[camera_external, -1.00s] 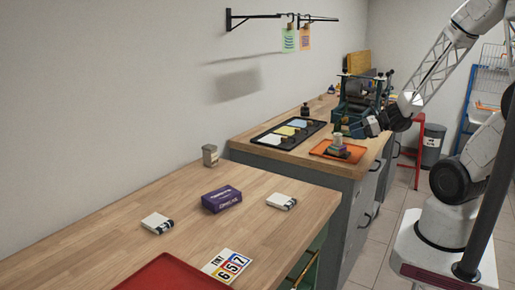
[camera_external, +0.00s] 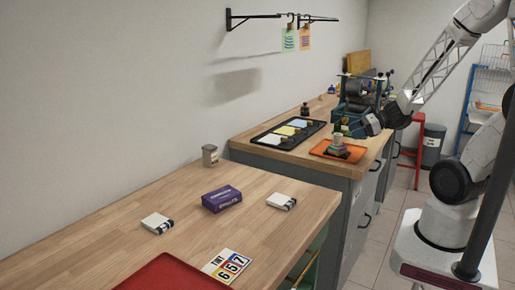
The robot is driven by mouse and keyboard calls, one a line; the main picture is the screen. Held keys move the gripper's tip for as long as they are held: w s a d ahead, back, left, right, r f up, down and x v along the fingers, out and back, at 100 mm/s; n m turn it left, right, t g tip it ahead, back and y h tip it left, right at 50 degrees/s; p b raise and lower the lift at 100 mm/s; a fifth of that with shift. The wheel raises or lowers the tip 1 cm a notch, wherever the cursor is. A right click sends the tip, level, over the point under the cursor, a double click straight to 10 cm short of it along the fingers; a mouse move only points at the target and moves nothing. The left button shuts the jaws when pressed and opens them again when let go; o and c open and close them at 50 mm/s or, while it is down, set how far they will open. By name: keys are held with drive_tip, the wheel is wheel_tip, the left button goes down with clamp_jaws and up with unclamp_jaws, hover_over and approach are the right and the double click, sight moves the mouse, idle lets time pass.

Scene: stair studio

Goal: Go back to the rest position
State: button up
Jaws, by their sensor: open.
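My gripper (camera_external: 350,122) is at the end of my arm, over the far counter. It hangs above the orange tray (camera_external: 322,151), which holds a small stack (camera_external: 339,151) with a light cup-like item (camera_external: 338,139) on top. The gripper is open, and I see nothing held in it. The fingertips are small and partly lost against the dark machine (camera_external: 358,88) behind them. The gap between the fingers and the stack is hard to judge.
A black tray (camera_external: 262,141) with coloured cards lies left of the orange tray. The near counter (camera_external: 120,250) carries a purple box (camera_external: 222,198), two white packs, a grey tin (camera_external: 210,155), a number card and a red tray (camera_external: 170,275). Two sheets hang from a wall rail (camera_external: 262,16).

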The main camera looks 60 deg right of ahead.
drive_tip(key=s+a+r+n+g+y, duration=0.1)
drive_tip(key=s+a+r+n+g, duration=0.25)
drive_tip(key=a+n, duration=0.35)
drive_tip(key=s+a+r+n+g, duration=0.25)
drive_tip(key=a+n+g, duration=0.25)
drive_tip(key=n, duration=0.5)
drive_tip(key=s+d+r+n+h, duration=0.1)
drive_tip(key=s+r+n+h, duration=0.4)
drive_tip(key=n, duration=0.8)
wheel_tip(320, 180, up, 5)
drive_tip(key=shift+d+f+g+h, duration=0.1)
drive_tip(key=shift+d+g+h, duration=0.2)
drive_tip(key=shift+h, duration=0.7)
